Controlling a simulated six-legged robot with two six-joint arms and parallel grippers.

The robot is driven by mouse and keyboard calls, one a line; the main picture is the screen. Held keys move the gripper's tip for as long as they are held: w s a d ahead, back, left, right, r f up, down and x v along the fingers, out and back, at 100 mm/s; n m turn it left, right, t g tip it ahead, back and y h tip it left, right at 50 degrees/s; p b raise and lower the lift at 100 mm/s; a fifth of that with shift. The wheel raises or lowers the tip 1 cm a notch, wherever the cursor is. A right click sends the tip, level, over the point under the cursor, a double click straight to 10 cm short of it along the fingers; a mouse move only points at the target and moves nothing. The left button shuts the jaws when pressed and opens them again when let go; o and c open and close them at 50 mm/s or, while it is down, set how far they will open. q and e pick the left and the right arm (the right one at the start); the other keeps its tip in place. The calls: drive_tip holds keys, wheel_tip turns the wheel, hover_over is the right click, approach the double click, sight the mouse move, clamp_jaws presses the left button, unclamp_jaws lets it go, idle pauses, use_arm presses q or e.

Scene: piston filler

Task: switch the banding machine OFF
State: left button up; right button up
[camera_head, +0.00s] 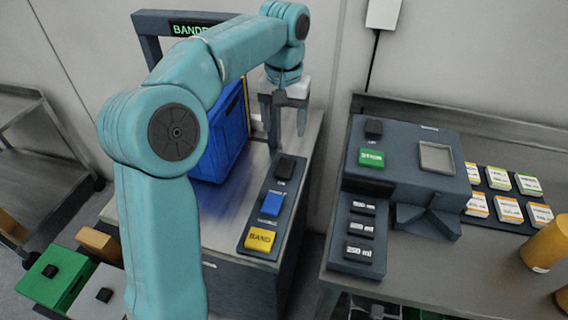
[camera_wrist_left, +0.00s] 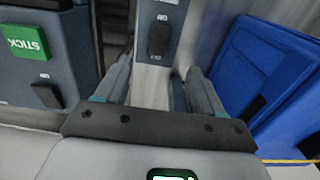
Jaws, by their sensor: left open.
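The banding machine (camera_head: 310,150) has a dark arch with a lit green sign (camera_head: 190,30), partly covered by my left arm. Its sloped control panel (camera_head: 250,222) carries a black rocker switch (camera_head: 284,168) at the far end, a blue button (camera_head: 271,204) and a yellow BAND button (camera_head: 261,239). My left gripper (camera_head: 287,138) is open and empty, pointing down beyond the far end of the panel. In the left wrist view the black switch (camera_wrist_left: 158,38) lies ahead, roughly between the open fingers (camera_wrist_left: 155,75), apart from them. The switch's position is too small to read. My right gripper is out of view.
A blue crate (camera_head: 222,135) stands on the machine just left of the panel. On the right, a bench holds a grey labelling device (camera_head: 405,160) with a green STICK button (camera_head: 371,158). Label stacks (camera_head: 508,208) and orange cylinders (camera_head: 548,243) lie farther right.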

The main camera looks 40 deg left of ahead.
sight(284, 171)
use_arm(q)
wheel_tip(284, 171, down, 13)
drive_tip(key=shift+f+b, duration=0.2)
drive_tip(key=shift+b, duration=0.95)
drive_tip(key=shift+d, duration=0.1)
drive_tip(key=shift+c, duration=0.3)
